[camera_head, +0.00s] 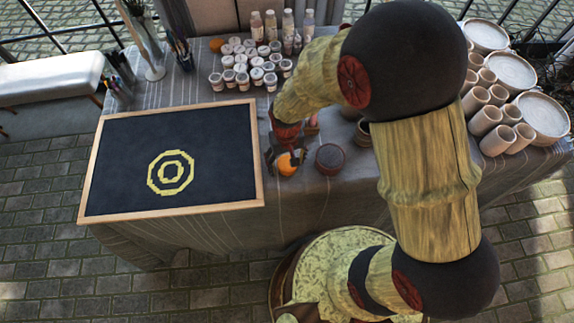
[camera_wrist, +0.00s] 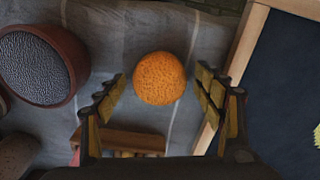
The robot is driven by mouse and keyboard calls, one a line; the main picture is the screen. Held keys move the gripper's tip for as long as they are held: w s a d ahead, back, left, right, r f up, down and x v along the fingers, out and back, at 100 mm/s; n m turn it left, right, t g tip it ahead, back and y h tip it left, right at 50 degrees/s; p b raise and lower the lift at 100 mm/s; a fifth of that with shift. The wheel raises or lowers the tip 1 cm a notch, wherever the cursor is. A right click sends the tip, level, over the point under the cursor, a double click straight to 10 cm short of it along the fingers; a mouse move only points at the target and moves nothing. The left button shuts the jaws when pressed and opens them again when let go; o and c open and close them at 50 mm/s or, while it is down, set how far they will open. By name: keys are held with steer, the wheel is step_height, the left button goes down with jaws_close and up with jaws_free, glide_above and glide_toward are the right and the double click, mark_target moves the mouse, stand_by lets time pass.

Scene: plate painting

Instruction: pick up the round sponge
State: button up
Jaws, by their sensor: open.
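The round sponge is an orange ball with a pitted surface. In the head view the sponge (camera_head: 287,165) sits on the grey cloth of the table, just right of the framed board. In the wrist view the sponge (camera_wrist: 160,78) lies ahead of and between my two fingers, nearer the far end of the gap. My gripper (camera_wrist: 160,88) is open and empty, with one finger on each side of the sponge. In the head view my gripper (camera_head: 284,160) hangs over the sponge and partly hides it. I cannot tell whether the fingers touch it.
A dark board with a wooden frame (camera_head: 259,150) and a yellow ring pattern lies left of the sponge. A round brown pot with a dark top (camera_head: 330,158) stands close on its right; it also shows in the wrist view (camera_wrist: 75,52). Small jars (camera_head: 243,68) stand behind.

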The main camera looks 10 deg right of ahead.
mark_target(288, 164)
steer(key=shift+c, duration=1)
steer(key=c, duration=0.7)
steer(key=shift+c, duration=0.5)
steer(key=shift+r, duration=0.45)
steer(key=r, duration=0.1)
steer(key=r+p, duration=0.2)
steer(key=shift+s+d+r, duration=0.15)
steer(key=shift+s+r, duration=0.1)
steer(key=s+d+r+p, duration=0.2)
steer(key=s+r, duration=0.2)
steer(key=s, duration=0.2)
steer(key=s+d+r+p, duration=0.2)
steer(key=s+r+p, duration=0.1)
steer(key=s, duration=0.3)
steer(key=shift+s+d+r, duration=0.3)
steer(key=shift+s+r, duration=0.05)
steer(key=shift+r, duration=0.5)
